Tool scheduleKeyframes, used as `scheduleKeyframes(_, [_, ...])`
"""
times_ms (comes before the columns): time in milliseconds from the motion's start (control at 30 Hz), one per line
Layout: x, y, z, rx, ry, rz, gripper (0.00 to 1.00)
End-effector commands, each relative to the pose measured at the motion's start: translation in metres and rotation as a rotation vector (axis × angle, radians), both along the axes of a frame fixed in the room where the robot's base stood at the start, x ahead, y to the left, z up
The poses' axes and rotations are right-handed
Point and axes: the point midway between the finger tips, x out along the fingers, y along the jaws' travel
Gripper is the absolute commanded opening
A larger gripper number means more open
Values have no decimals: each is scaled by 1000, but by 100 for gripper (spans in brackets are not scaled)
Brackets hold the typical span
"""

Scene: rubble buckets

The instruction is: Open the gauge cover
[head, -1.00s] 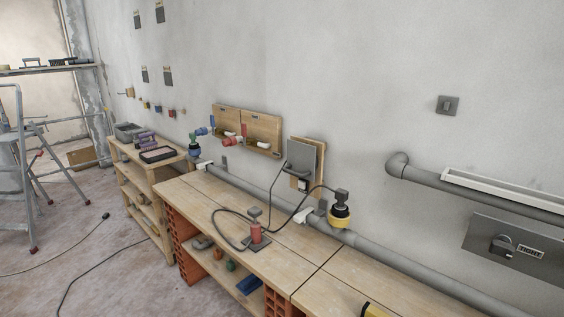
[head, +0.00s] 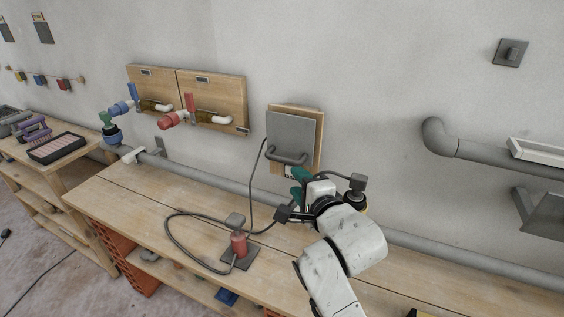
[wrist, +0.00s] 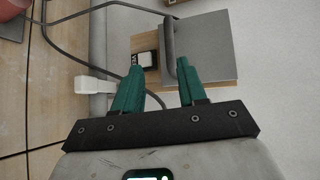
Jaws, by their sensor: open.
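The gauge cover (head: 290,132) is a grey square plate on a wooden board on the wall, with a dark bar handle (head: 288,157) along its lower part. It looks closed in the head view. In the wrist view the cover (wrist: 212,48) and its handle (wrist: 168,38) lie just beyond the fingertips. My gripper (head: 298,181) has green fingers and is just below the handle. In the wrist view my gripper (wrist: 160,66) is open and empty; the handle lines up between the fingertips, closer to the right one. I cannot tell whether they touch. The gauge is hidden.
A grey pipe (head: 215,182) runs along the wall behind the workbench (head: 130,205). A red cylinder device (head: 239,243) with a looping black cable (head: 180,242) stands on the bench. Valve boards (head: 212,100) with blue and red handles hang left of the cover.

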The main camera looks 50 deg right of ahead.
Motion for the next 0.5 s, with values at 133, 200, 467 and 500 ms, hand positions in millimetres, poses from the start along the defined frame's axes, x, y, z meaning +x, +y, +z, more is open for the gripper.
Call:
scheduleKeyframes(133, [6, -5, 11, 37, -59, -15, 41])
scheduleKeyframes(200, [12, -7, 11, 40, -64, -16, 41])
scheduleKeyframes(467, [51, -26, 5, 40, -60, -16, 41])
scheduleKeyframes(500, [58, -29, 4, 40, -60, -16, 41])
